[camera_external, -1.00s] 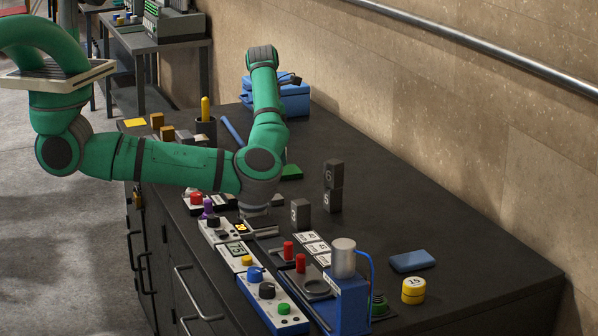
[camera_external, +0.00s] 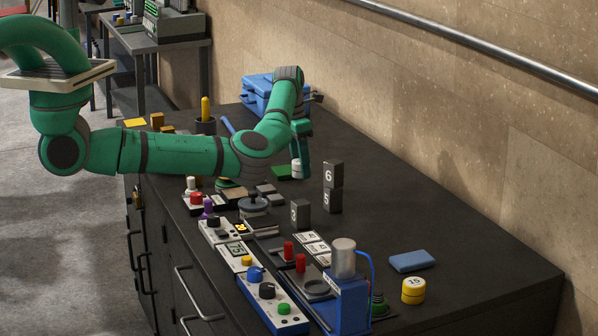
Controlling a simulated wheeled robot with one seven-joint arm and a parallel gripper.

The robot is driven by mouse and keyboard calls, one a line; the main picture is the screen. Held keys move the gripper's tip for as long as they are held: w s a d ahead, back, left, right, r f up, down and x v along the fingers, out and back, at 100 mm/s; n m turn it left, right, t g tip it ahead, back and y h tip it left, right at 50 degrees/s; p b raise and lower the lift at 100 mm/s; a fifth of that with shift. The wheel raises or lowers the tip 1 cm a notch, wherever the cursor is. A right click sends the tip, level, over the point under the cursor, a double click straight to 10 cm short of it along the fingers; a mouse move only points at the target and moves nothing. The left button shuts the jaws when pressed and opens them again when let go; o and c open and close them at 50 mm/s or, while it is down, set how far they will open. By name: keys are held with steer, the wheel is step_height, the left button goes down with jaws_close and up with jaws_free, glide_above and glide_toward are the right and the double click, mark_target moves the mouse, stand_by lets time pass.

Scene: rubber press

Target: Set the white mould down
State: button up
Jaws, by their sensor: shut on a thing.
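The white mould (camera_external: 297,169) is a small pale cylinder. It hangs upright below my gripper (camera_external: 299,158), which is shut on it; the fingers hide its upper part. It shows in front of the right end of a flat green pad (camera_external: 281,173) on the dark bench. I cannot tell whether its base touches the surface or stays a little above it.
Dark numbered blocks (camera_external: 333,174) stand just to the right, with another block (camera_external: 300,213) nearer. A grey round plate (camera_external: 254,206), control boxes (camera_external: 272,293) and a blue press (camera_external: 346,295) line the front. A blue toolbox (camera_external: 262,92) is behind. The bench's right side is mostly clear.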

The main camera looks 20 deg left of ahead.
mark_target(304, 190)
steer(key=shift+w+f, duration=0.5)
steer(key=shift+f, duration=0.15)
steer(key=shift+w+d+f, duration=0.1)
steer(key=shift+d+f, duration=0.1)
steer(key=shift+f, duration=1.4)
steer(key=shift+f, duration=0.1)
steer(key=o, duration=1.2)
steer(key=r, duration=0.4)
steer(key=s+a+r, duration=0.1)
steer(key=r, duration=0.7)
steer(key=shift+s+a, duration=0.15)
